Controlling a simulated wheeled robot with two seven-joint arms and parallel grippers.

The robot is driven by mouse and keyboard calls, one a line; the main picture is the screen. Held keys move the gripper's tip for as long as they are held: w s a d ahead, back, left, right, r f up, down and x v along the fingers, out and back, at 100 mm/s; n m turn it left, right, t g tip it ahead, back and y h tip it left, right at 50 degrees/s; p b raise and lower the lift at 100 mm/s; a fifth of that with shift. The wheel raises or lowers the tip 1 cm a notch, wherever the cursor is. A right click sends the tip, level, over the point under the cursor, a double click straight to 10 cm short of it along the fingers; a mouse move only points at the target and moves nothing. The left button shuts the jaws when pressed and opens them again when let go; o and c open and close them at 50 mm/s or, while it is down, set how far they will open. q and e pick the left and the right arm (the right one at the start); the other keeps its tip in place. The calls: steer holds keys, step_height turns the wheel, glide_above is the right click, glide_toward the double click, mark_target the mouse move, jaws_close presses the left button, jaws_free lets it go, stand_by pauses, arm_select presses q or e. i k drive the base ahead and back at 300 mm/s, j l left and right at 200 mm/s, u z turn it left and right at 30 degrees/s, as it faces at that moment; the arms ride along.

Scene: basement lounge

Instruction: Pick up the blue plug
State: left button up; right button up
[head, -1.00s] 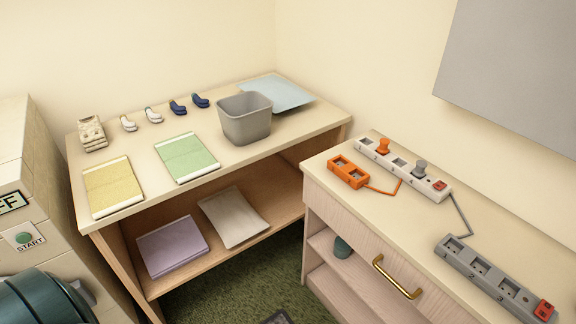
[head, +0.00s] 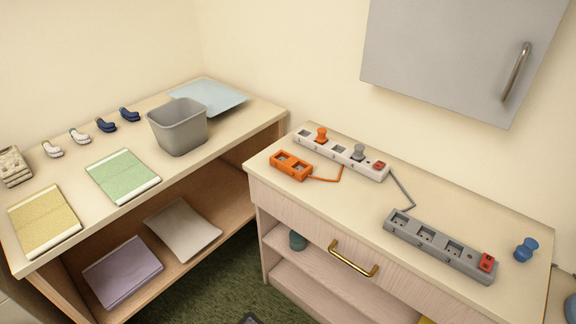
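The blue plug (head: 525,248) stands on the right end of the cabinet top, just right of the red switch on the grey power strip (head: 440,246). It is apart from the strip and nothing covers it. Neither of my grippers shows in the head view.
A white power strip (head: 326,150) holds an orange plug (head: 321,135) and a grey plug (head: 358,151). An orange socket block (head: 290,165) lies beside it. A grey wall cabinet (head: 450,55) hangs above. A grey bin (head: 178,128) stands on the left table.

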mark_target(523, 252)
steer(key=k+l, duration=0.15)
steer(key=l, duration=0.25)
steer(key=k+l+u, duration=0.1)
steer(key=l, duration=0.35)
steer(key=k+l+u, duration=0.1)
steer(key=l, duration=0.3)
steer(key=k+l, duration=0.3)
steer(key=k+l+u, duration=0.1)
steer(key=l, duration=0.35)
steer(key=k+l, duration=0.25)
steer(key=l, duration=0.15)
steer(key=k+l+u, duration=0.1)
steer(key=l, duration=0.25)
steer(key=k, duration=0.1)
